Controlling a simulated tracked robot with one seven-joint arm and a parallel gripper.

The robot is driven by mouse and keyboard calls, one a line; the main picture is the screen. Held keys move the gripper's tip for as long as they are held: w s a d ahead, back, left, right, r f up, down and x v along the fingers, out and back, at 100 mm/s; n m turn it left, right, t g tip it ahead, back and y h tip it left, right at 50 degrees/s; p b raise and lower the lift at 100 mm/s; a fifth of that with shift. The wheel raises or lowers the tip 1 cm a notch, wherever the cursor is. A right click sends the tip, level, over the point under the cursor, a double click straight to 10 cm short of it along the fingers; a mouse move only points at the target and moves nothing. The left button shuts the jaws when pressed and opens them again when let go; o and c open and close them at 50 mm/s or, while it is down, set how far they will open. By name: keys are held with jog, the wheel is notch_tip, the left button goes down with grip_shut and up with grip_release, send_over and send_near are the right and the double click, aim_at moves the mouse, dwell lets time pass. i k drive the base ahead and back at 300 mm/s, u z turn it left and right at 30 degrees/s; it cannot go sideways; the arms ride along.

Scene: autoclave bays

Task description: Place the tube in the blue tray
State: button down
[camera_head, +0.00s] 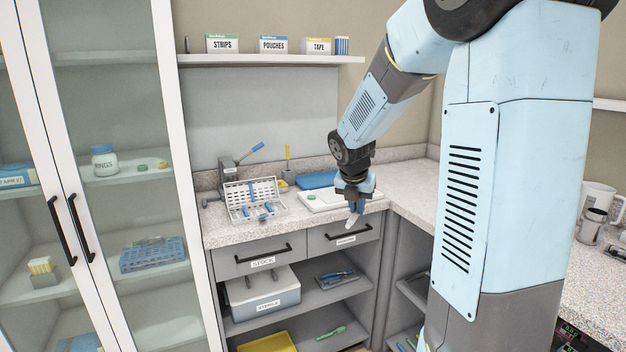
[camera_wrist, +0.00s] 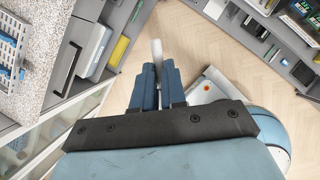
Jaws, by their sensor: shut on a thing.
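My gripper (camera_head: 355,205) is at the counter's front edge, above the right drawer. In the wrist view my gripper (camera_wrist: 157,72) has its blue fingers closed on a pale, whitish tube (camera_wrist: 156,49), which sticks out past the fingertips. The tube (camera_head: 351,219) shows small in the head view, hanging tilted below the fingers; its upper part is hidden between them. A flat blue tray-like thing (camera_head: 317,180) lies at the back of the counter, behind a white board (camera_head: 322,201), apart from the gripper and tube.
A perforated metal tray (camera_head: 252,197) with blue-handled tools stands on the counter's left. A shelf (camera_head: 270,60) with boxes runs above. Below are drawers and an open shelf with a grey bin (camera_head: 262,292). The wrist view shows open floor (camera_wrist: 185,45) under the tube.

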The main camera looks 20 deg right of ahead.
aim_at(323, 181)
jog(key=i, duration=1.65)
jog(key=z, duration=0.1)
